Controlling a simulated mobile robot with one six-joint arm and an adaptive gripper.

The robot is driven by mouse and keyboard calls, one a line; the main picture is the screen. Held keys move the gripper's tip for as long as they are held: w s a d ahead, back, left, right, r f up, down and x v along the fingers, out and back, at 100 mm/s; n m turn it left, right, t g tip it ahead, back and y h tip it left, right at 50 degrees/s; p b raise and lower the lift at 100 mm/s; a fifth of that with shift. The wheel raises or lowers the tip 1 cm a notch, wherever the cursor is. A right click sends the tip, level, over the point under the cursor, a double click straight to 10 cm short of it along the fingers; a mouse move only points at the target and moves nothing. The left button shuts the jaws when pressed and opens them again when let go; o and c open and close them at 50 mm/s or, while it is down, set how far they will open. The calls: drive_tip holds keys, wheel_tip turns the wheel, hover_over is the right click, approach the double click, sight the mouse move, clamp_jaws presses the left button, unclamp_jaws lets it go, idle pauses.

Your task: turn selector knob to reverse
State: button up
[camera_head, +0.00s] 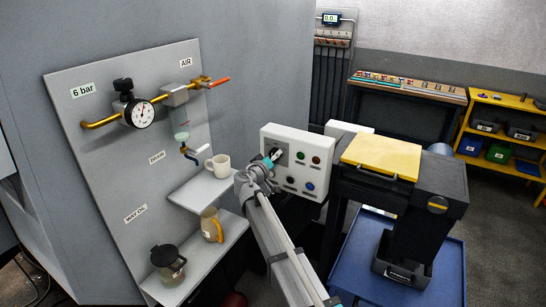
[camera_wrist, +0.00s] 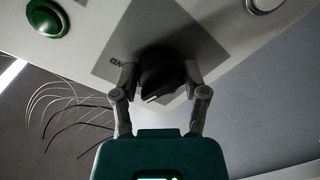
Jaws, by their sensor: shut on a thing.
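The selector knob (camera_wrist: 162,70) is black and sits on a grey plate (camera_wrist: 120,38) on the white control box. A pale mark shows on the knob's near end in the wrist view. My gripper (camera_wrist: 161,80) has one finger on each side of the knob and is shut on it. In the head view my gripper (camera_head: 269,160) reaches the upper left of the white control box (camera_head: 314,152) and covers most of the knob. A few letters show beside the left finger, too partly hidden to read, so the knob's setting cannot be told.
A green button (camera_wrist: 47,18) lies near the knob. A black machine with a yellow lid (camera_head: 381,157) stands right of the box. A cream mug (camera_head: 218,166) on a shelf, a tan jug (camera_head: 211,226) and a dark glass pot (camera_head: 168,262) stand left of my arm.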

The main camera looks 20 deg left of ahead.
drive_tip(key=n, duration=0.6)
drive_tip(key=shift+w+r+p, duration=0.1)
drive_tip(key=shift+r+p, duration=0.05)
drive_tip(key=shift+p, duration=0.15)
drive_tip(key=n+h, duration=0.1)
drive_tip(key=n, duration=0.5)
drive_tip(key=shift+a+r, duration=0.1)
drive_tip(key=o, duration=1.1)
drive_tip(key=shift+o, duration=0.2)
